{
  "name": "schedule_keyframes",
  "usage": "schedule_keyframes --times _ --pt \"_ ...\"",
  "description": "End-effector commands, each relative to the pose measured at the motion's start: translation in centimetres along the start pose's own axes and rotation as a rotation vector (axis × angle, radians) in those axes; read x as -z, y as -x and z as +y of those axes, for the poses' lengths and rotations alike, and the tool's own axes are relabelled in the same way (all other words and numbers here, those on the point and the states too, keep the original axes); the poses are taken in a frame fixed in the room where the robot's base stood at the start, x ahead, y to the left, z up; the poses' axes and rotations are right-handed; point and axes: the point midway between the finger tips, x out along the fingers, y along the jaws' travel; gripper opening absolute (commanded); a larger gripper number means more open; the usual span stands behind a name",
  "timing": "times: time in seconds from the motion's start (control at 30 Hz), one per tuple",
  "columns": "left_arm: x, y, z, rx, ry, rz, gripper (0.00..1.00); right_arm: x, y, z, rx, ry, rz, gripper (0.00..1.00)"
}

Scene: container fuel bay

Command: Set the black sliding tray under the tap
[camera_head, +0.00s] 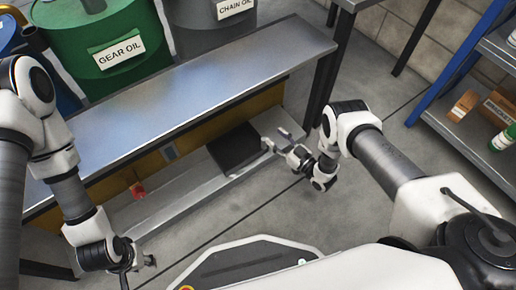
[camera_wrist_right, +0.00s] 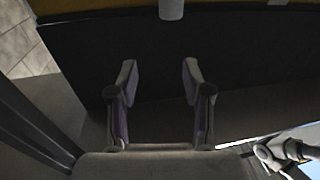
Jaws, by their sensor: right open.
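The black sliding tray (camera_head: 236,149) is a flat dark slab on the low grey ledge under the bench. My right gripper (camera_head: 275,139) is just right of the tray with its fingers pointing toward it. In the right wrist view the right gripper (camera_wrist_right: 158,85) is open, with nothing seen between its fingers and a broad dark surface beyond them. I cannot tell whether they touch the tray. A red tap-like fitting (camera_head: 138,190) is at the ledge's left part, apart from the tray. My left gripper (camera_head: 138,265) is low at the left, its fingers too unclear to judge.
The metal bench top (camera_head: 190,95) overhangs the ledge (camera_head: 190,194). A green gear oil drum (camera_head: 100,40) and a grey chain oil drum (camera_head: 210,25) stand behind. A shelf rack (camera_head: 465,135) with bottles is at the right.

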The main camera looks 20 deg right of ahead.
Motion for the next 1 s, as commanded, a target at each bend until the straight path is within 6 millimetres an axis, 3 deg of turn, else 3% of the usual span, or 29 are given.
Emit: schedule_keyframes --times 0.03,0.13,0.27,0.63,0.93,1.0 --pt "0.0 -2.8 0.0 0.000 0.000 0.000 0.40 -3.9 1.2 -0.5 -0.002 -0.011 -0.020 0.50" --pt "0.0 -3.5 0.0 0.000 0.000 0.000 0.40 -5.7 2.3 -1.1 -0.004 -0.022 -0.041 0.50" --pt "0.0 -3.6 0.0 0.000 0.000 0.001 0.40 -5.7 1.6 -1.2 -0.003 -0.024 -0.044 0.50" --pt "0.1 -6.5 -0.1 0.000 0.003 0.002 0.40 -6.0 -4.7 -1.2 -0.003 -0.024 -0.046 0.50" --pt "0.1 -6.4 -0.1 0.000 0.003 0.003 0.40 -5.8 -5.3 -1.1 -0.005 -0.025 -0.048 0.50" --pt "0.1 -6.4 -0.1 0.000 0.003 0.003 0.40 -5.8 -5.3 -1.1 -0.005 -0.025 -0.048 0.25"
